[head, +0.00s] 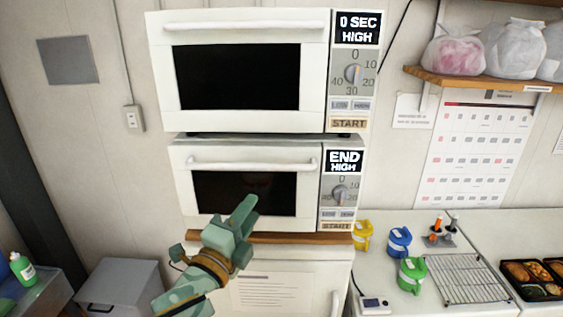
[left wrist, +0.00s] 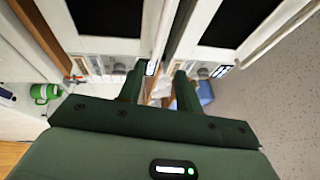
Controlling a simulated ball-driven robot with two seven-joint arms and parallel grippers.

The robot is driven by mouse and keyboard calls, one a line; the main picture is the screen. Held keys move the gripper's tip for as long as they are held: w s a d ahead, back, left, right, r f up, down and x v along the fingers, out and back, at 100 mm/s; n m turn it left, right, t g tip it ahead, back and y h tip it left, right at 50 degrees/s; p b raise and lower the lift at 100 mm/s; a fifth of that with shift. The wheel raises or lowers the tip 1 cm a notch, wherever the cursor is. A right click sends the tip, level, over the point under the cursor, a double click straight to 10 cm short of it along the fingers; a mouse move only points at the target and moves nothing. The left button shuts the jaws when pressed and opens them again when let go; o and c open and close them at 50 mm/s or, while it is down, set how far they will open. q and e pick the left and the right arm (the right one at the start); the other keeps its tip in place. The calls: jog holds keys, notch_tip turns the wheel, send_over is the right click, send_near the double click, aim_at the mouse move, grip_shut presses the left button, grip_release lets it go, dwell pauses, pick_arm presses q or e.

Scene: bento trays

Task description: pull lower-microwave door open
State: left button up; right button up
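The lower microwave (head: 341,218) is white, with a dark window and a display reading END HIGH. Its door (head: 183,200) looks shut, and a white horizontal handle (head: 250,163) runs along the door's top. My green left gripper (head: 245,210) is in front of the door's lower part, below the handle in the picture, and covers some of the window. In the left wrist view my left gripper (left wrist: 158,88) has its two fingers apart with no held object visible between them. Whether it touches the door is unclear. My right gripper is not in view.
The upper microwave (head: 318,60) sits directly above. A wooden board (head: 300,238) lies under the lower one. Yellow, blue and green cups (head: 411,275), a wire rack (head: 468,280) and bento trays (head: 535,290) stand on the right counter. A grey bin (head: 120,285) is at lower left.

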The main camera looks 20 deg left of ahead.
aim_at(282, 167)
pick_arm(q)
jog(key=p+x, duration=0.3)
jog(key=x, duration=1.3)
jog(key=shift+w+f, duration=0.1)
jog(key=shift+f, duration=0.1)
grip_shut()
